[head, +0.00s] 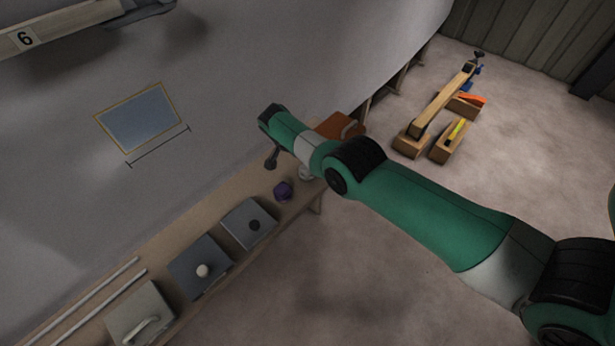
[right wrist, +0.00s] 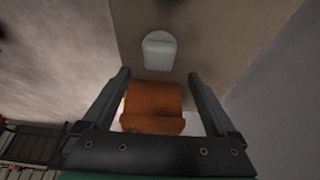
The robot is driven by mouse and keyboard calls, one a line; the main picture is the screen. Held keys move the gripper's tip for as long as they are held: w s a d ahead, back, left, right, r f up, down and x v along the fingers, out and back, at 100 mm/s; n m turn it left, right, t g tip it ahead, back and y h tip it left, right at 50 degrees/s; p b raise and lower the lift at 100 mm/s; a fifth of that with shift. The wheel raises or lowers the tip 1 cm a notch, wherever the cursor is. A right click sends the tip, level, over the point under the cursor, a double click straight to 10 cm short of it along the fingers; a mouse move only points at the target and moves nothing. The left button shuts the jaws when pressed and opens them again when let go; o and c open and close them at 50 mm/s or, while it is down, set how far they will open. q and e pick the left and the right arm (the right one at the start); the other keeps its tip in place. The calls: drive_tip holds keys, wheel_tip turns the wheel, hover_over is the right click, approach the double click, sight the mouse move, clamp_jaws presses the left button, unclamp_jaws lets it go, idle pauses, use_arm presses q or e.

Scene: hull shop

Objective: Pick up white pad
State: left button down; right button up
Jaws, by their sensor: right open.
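The white pad (right wrist: 159,52) lies on the tan bench surface in the right wrist view, a little beyond my right fingertips and between their lines. It looks pale with a rounded far end. A white item (head: 306,173), probably the same pad, shows partly hidden beside my right arm in the head view. My right gripper (right wrist: 158,75) is open, with nothing visibly held. In the head view only a dark part of my right gripper (head: 271,160) shows over the bench. My left gripper is not in view.
An orange-brown block (right wrist: 152,100) shows between the right fingers, also behind my arm in the head view (head: 335,124). The grey hull (head: 230,75) rises behind.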

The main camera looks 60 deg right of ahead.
drive_tip(key=b+x, duration=0.3)
drive_tip(key=a+b+x, duration=0.1)
drive_tip(key=x, duration=0.1)
drive_tip(key=shift+d+f+b, duration=0.1)
drive_tip(key=shift+f+b, duration=0.2)
drive_tip(key=shift+b, duration=0.05)
drive_tip(key=shift+d+r, duration=0.1)
drive_tip(key=shift+r, duration=0.1)
clamp_jaws()
drive_tip(key=shift+r+p, duration=0.55)
drive_tip(key=shift+p, duration=0.15)
wheel_tip(320, 180, up, 3)
drive_tip(key=p, duration=0.2)
drive_tip(key=shift+f+p, duration=0.1)
drive_tip(key=shift+p, duration=0.2)
drive_tip(key=s+a+r+p, duration=0.9)
drive_tip(key=a+p, duration=0.1)
drive_tip(key=p, duration=1.8)
drive_tip(key=shift+s+a+p, duration=0.2)
drive_tip(key=shift+a+p, duration=0.05)
drive_tip(key=shift+p, duration=0.05)
